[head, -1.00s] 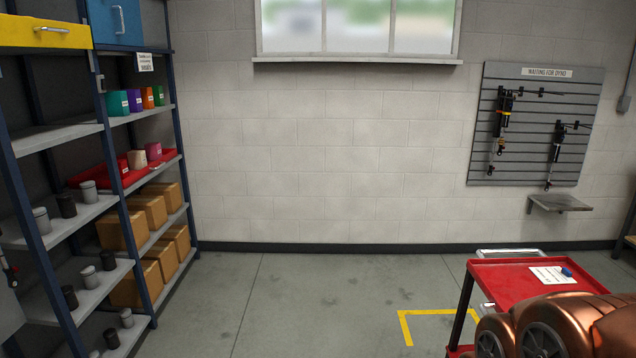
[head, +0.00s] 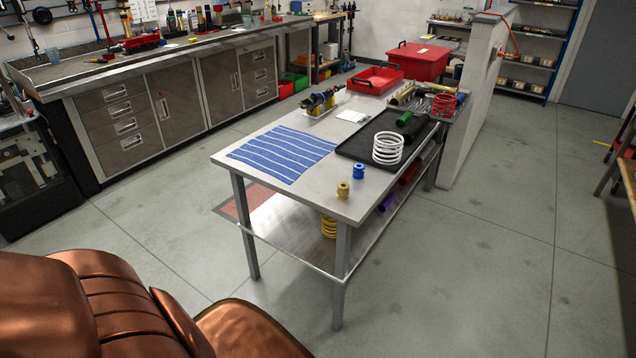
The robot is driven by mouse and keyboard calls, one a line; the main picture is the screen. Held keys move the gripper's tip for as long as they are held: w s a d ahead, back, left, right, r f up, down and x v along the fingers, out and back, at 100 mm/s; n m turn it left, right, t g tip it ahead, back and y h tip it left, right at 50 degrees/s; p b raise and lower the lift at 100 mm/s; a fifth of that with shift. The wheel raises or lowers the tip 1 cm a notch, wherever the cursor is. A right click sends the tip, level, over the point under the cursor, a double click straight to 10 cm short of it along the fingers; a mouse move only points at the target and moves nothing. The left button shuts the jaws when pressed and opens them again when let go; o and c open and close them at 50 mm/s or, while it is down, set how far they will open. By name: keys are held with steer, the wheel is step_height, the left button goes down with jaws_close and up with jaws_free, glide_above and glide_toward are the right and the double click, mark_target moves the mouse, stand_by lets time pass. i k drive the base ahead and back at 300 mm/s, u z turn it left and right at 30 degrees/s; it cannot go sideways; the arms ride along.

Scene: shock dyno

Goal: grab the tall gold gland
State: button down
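A small gold cylindrical piece (head: 343,190), which looks like a gland, stands upright near the front corner of the steel table (head: 310,200). A similar blue piece (head: 358,171) stands just behind it and to its right. I see no second gold gland to compare heights with. Copper-coloured links of my own arm fill the lower left of the head view, apart from the table. My gripper does not show.
A white spring (head: 388,148) stands on a black mat (head: 352,148) behind the glands. A blue-striped cloth (head: 282,153) lies to the left. A yellow spring (head: 329,227) is on the lower shelf. The floor (head: 460,280) right of the table is clear.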

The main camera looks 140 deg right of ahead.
mark_target(343, 188)
steer(key=z, duration=5.1)
